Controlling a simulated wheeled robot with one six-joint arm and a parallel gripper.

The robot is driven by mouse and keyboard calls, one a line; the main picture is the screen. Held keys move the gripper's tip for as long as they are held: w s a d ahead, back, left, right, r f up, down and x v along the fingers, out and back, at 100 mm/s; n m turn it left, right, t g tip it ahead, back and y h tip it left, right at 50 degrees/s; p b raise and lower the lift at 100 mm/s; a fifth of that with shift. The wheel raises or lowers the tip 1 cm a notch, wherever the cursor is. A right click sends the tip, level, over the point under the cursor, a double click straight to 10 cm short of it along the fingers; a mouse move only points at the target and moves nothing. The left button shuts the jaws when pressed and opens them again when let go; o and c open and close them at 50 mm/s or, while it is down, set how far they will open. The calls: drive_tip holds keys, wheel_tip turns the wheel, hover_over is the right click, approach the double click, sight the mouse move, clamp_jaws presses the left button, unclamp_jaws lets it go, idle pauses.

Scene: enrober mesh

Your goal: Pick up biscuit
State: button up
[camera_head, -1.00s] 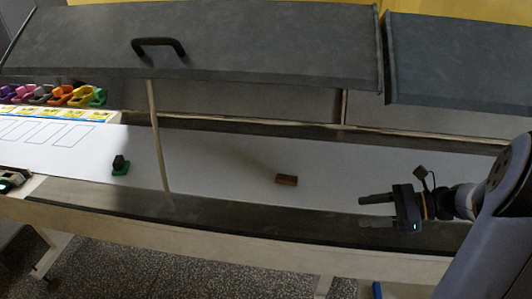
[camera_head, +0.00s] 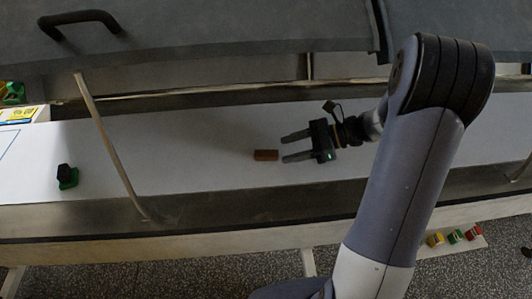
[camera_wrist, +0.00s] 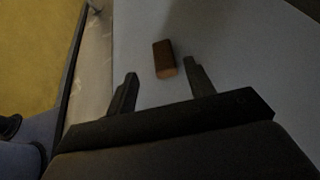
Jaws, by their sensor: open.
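The biscuit (camera_head: 266,155) is a small brown block lying on the white belt, just left of my fingertips in the head view. In the wrist view the biscuit (camera_wrist: 164,59) lies ahead of the fingertips, between their lines and nearer the right finger. My gripper (camera_head: 284,148) is open and empty, with its two fingers pointing left toward the biscuit. It also shows in the wrist view (camera_wrist: 160,69) with a wide gap between the fingers. The biscuit looks apart from both fingers.
The white belt (camera_head: 200,135) runs across the view. A black and green object (camera_head: 66,177) stands on it at the left. A thin upright bar (camera_head: 108,145) crosses in front of the belt. A grey hood (camera_head: 220,28) hangs above. Coloured buttons (camera_head: 455,236) sit at lower right.

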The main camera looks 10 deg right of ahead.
sight(270, 153)
drive_tip(key=x, duration=0.4)
drive_tip(key=shift+w+a+f+p, duration=0.15)
drive_tip(key=shift+w+f+p, duration=0.05)
drive_tip(key=shift+f+p, duration=0.2)
drive_tip(key=shift+r, duration=0.1)
drive_tip(key=c, duration=0.9)
drive_tip(key=shift+o, duration=0.2)
